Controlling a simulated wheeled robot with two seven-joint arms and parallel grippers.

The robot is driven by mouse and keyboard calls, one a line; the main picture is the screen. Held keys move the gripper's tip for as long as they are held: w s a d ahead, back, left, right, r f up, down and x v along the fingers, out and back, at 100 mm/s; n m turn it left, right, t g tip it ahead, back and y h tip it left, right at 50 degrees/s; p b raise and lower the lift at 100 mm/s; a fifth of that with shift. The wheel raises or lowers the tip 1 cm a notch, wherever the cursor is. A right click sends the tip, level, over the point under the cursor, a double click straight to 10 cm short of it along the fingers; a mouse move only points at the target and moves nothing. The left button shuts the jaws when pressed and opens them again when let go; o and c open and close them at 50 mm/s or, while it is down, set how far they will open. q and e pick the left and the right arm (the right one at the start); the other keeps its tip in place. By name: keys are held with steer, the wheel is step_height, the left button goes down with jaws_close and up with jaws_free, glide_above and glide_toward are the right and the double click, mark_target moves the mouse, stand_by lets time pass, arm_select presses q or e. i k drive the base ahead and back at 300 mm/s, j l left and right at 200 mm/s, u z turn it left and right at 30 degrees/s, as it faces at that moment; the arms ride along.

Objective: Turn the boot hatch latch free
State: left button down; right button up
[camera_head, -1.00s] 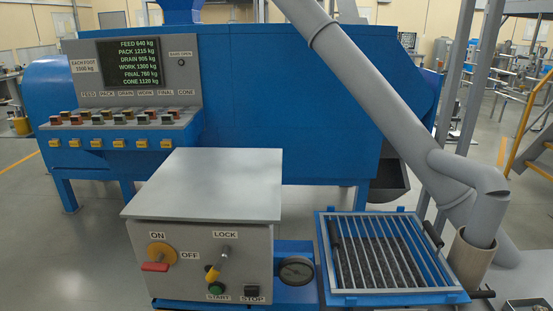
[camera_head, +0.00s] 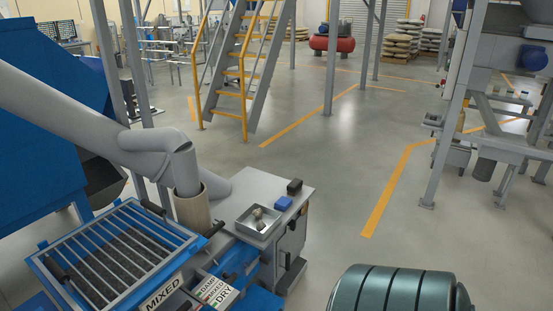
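The boot is a blue-framed box with a barred grate (camera_head: 118,250) on top, at the lower left of the head view. The grate lies flat over dark contents. A dark handle (camera_head: 153,207) sits at its right corner and another (camera_head: 60,274) at its left side. A small dark lever (camera_head: 215,228) sticks out beside the tan sleeve (camera_head: 192,209) under the grey auger pipe (camera_head: 150,140). I cannot tell which of these, if any, is the hatch latch. Neither of my grippers is in view.
A grey cabinet (camera_head: 257,190) beside the boot bears a metal tray (camera_head: 258,221), a blue block and a black block. Labels read MIXED, DAMP and DRY. Open floor lies beyond, with yellow stairs (camera_head: 242,70).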

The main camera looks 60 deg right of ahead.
mark_target(292, 224)
steer(key=z, duration=2.05)
steer(key=i+l+u, duration=0.1)
steer(key=i+l, duration=0.2)
steer(key=l, duration=0.15)
steer(key=i+l+u, duration=0.15)
steer(key=l, duration=0.35)
steer(key=i+l+u, duration=0.1)
steer(key=i+l, duration=0.25)
steer(key=l, duration=0.15)
steer(key=i+l+u, duration=0.15)
steer(key=l, duration=0.4)
steer(key=i+l+u, duration=0.1)
steer(key=i+l, duration=0.15)
steer(key=l, duration=0.3)
steer(key=i+l+u, duration=0.1)
steer(key=l, duration=0.45)
steer(key=i+l+u, duration=0.15)
steer(key=l, duration=0.45)
steer(key=i+l+u, duration=0.1)
steer(key=l, duration=0.5)
steer(key=i, duration=0.1)
